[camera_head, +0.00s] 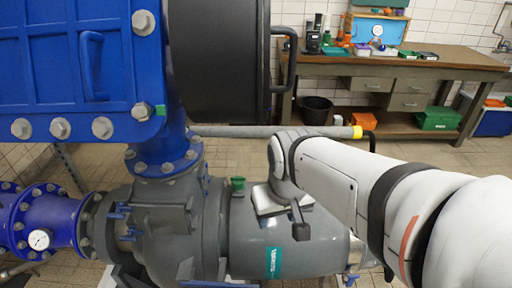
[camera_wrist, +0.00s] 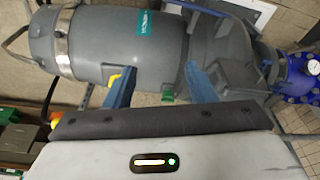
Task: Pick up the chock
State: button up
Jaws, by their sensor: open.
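No object shows clearly as the chock. A small green piece (camera_head: 238,184) stands on top of the grey motor housing (camera_head: 290,240), just left of my gripper in the head view. In the wrist view a green piece (camera_wrist: 167,92) lies between the fingers, and a small yellow piece (camera_wrist: 113,78) shows beside the left finger. I cannot tell whether either is the chock. My gripper (camera_wrist: 160,82) is open and empty, its two blue-grey fingers wide apart over the housing.
A blue pipe and flange assembly (camera_head: 165,150) with a dark round body (camera_head: 218,60) rises to the left. A grey pipe with a yellow end (camera_head: 357,132) runs behind my arm. A workbench (camera_head: 440,60) stands at the back right. Tiled floor between is mostly clear.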

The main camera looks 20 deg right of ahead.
jog(key=o, duration=0.7)
jog(key=shift+n+t+y, duration=0.3)
jog(key=shift+n+t, duration=0.1)
jog(key=shift+n, duration=0.1)
jog(key=w+d+f+b, duration=0.2)
jog(key=w+f+b, duration=0.1)
jog(key=w, duration=0.3)
jog(key=w+d+f+b, duration=0.3)
jog(key=w+f, duration=0.1)
jog(key=w, duration=0.2)
jog(key=w+d+f+b, duration=0.3)
jog(key=w, duration=0.3)
jog(key=shift+w+f+b, duration=0.2)
jog(key=shift+f+b, duration=0.1)
jog(key=shift+f, duration=0.1)
jog(key=shift+o, duration=0.8)
jog(key=w+d+f+t+b, duration=0.1)
jog(key=w+d+f+b, duration=0.5)
jog(key=w+d+f, duration=0.5)
notch_tip(320, 180, down, 2)
jog(key=shift+w, duration=1)
jog(key=x, duration=0.2)
jog(key=shift+w+d+f+b, duration=0.2)
jog(key=shift+d+f+b, duration=0.05)
jog(key=shift+b, duration=0.15)
jog(key=shift+d+b+x, duration=0.2)
jog(key=shift+b+x, duration=0.05)
jog(key=shift+x, duration=1.05)
jog(key=shift+d+b+x, duration=0.25)
jog(key=shift+x, duration=1.05)
